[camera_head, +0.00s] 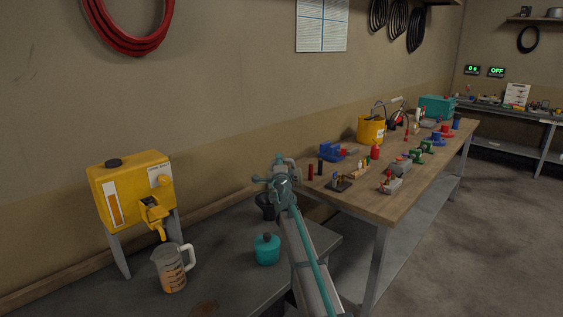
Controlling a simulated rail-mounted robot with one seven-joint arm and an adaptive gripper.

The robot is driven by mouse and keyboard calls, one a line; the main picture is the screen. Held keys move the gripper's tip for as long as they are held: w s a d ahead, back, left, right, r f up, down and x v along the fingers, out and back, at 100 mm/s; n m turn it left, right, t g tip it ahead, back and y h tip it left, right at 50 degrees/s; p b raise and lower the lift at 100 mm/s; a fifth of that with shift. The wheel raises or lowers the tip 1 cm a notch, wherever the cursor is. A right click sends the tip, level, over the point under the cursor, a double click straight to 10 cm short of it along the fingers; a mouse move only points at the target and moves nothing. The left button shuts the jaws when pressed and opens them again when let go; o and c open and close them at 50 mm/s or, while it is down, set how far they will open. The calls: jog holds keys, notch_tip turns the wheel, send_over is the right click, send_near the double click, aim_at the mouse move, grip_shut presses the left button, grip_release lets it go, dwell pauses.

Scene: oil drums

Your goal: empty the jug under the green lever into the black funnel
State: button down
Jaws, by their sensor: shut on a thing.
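A clear jug (172,268) with a pale handle and some amber liquid stands upright on the low grey bench. It is under the spout of a yellow dispenser (130,187), whose visible lever (153,213) is yellow. I see no clearly green lever. A black vessel (266,206), perhaps the funnel, stands on the bench, partly hidden by my grey-and-teal arm. My gripper (276,182) appears at the arm's far end, above and right of the black vessel, and well apart from the jug. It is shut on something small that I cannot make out.
A teal can (267,249) with a dark knob stands on the low bench (220,275) between the jug and my arm. A wooden worktable (395,205) behind carries several tools and a yellow container (371,130). The floor at right is clear.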

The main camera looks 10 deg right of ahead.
jog(key=shift+w+a+r+n+y+p, duration=0.1)
jog(key=shift+a+r+n+y+p, duration=0.1)
jog(key=shift+a+n+p, duration=0.25)
jog(key=shift+w+a+r+n+y+p, duration=0.1)
jog(key=shift+a+r+n+y+p, duration=0.1)
jog(key=shift+a+n+p, duration=0.3)
jog(key=shift+a+n, duration=0.1)
jog(key=shift+n, duration=0.15)
jog(key=shift+r, duration=0.1)
dwell(2.0)
